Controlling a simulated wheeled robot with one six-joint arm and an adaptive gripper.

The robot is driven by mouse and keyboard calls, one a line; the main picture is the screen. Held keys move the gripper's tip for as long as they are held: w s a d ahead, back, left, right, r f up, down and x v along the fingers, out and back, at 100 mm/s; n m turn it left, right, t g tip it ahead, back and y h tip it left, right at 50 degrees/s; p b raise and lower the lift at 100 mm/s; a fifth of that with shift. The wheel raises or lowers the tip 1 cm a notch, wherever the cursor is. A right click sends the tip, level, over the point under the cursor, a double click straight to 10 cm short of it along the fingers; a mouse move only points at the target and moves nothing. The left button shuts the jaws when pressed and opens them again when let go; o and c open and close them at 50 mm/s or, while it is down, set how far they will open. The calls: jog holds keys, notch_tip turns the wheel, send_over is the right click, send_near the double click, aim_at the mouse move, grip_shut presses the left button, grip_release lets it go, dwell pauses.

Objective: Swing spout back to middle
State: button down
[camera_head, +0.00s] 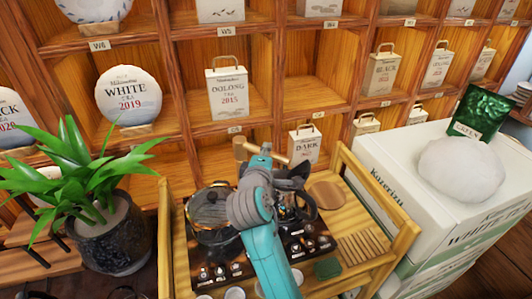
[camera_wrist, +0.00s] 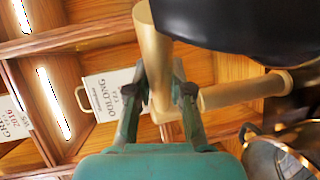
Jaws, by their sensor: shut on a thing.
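The brass spout (camera_head: 239,149) stands up over the back of the tea cart, just beyond my gripper, with a short bar running to the right from it. In the wrist view the spout (camera_wrist: 152,45) passes between the two fingers, and its bar (camera_wrist: 245,90) reaches right. My gripper (camera_wrist: 158,92) is shut on the spout. In the head view my gripper (camera_head: 285,172) is partly covered by my own arm, so the contact is hidden there. The spout's lower end and where it is fixed are not clear.
A round glass-and-metal pot (camera_head: 207,212) stands left of my arm on the wooden cart (camera_head: 405,240). A potted plant (camera_head: 100,225) is at left, a white box (camera_head: 385,165) at right. Shelves with tea packages (camera_head: 228,95) rise behind. A dark rounded body (camera_wrist: 240,25) hangs close in the wrist view.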

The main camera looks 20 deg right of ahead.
jog(key=s+a+m+g+h, duration=0.2)
jog(key=a+m+g+h, duration=0.3)
jog(key=m+g+h, duration=0.2)
jog(key=shift+a+m+g+h, duration=0.4)
jog(key=shift+m+g, duration=0.1)
jog(key=shift+g, duration=0.1)
jog(key=c, duration=1)
grip_release()
jog(key=shift+c, duration=0.2)
jog(key=v, duration=1.2)
